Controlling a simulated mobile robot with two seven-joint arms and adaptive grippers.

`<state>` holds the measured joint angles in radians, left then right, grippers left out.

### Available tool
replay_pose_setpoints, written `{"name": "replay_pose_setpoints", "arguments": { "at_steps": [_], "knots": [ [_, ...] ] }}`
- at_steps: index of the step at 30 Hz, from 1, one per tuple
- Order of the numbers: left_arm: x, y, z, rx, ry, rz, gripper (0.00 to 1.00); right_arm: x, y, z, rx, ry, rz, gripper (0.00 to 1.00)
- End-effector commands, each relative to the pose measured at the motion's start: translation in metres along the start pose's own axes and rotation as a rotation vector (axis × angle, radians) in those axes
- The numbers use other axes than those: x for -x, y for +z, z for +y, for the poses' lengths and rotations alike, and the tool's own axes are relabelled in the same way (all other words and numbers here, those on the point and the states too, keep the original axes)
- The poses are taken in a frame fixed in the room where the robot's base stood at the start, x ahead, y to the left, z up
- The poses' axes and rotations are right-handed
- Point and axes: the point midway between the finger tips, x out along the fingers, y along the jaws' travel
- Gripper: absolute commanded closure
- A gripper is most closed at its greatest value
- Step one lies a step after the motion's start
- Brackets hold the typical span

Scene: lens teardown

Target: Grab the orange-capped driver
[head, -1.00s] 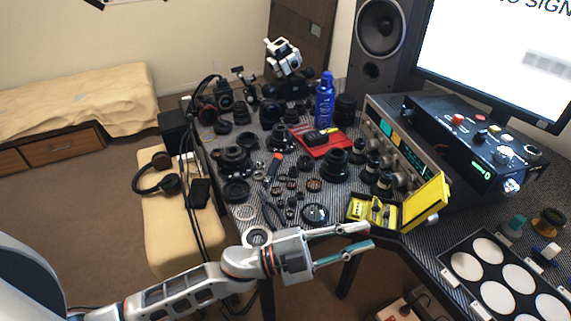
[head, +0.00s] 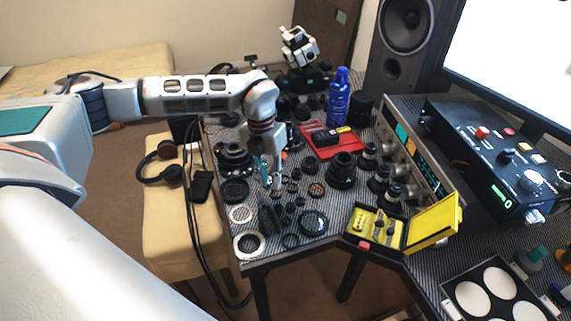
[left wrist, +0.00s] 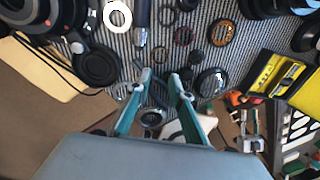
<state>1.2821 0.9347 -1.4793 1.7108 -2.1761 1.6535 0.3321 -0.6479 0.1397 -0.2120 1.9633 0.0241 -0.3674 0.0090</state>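The orange-capped driver (head: 284,156) lies on the striped bench mat among lens parts. In the head view only a bit of its orange end shows beside my left gripper; the rest is hidden behind the gripper. My left gripper (head: 271,183) points down over the mat close to the driver. In the left wrist view its two teal fingers (left wrist: 161,78) are apart with nothing between the tips. A slim grey tool (left wrist: 141,24) lies ahead of the fingertips there, perhaps the driver; no orange shows on it. My right gripper is in neither view.
Lens rings and barrels crowd the mat around the gripper. A red tray (head: 350,148) and blue spray bottle (head: 337,98) stand behind. A yellow open case (head: 377,228) sits at the front right. Headphones (head: 163,173) lie on the bench seat at left.

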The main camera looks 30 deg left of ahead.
Motion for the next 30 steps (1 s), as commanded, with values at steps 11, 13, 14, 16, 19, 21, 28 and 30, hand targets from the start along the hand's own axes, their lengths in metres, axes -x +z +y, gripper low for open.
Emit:
{"name": "replay_pose_setpoints", "arguments": {
  "at_steps": [11,13,14,16,19,21,28,30],
  "knots": [
    [0.002,0.013,0.044,0.065,0.110,-0.035,0.79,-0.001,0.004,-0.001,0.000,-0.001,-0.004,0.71],
    [-0.004,0.014,0.044,0.065,0.109,-0.035,0.79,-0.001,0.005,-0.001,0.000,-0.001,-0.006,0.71],
    [-0.007,0.014,0.044,0.065,0.109,-0.034,0.79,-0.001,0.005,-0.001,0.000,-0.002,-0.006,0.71],
    [-0.014,0.015,0.044,0.064,0.108,-0.035,0.79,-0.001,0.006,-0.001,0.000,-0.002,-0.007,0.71],
    [-0.029,0.017,0.045,0.063,0.108,-0.034,0.79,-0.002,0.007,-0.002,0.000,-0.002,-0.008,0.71],
    [-0.040,0.018,0.045,0.064,0.108,-0.033,0.79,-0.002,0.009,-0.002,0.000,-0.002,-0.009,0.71],
    [-0.057,0.019,0.048,0.064,0.107,-0.036,0.79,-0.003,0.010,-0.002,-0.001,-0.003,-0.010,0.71],
    [-0.057,0.019,0.048,0.064,0.107,-0.037,0.79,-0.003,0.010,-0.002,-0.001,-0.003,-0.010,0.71]
  ]
}}
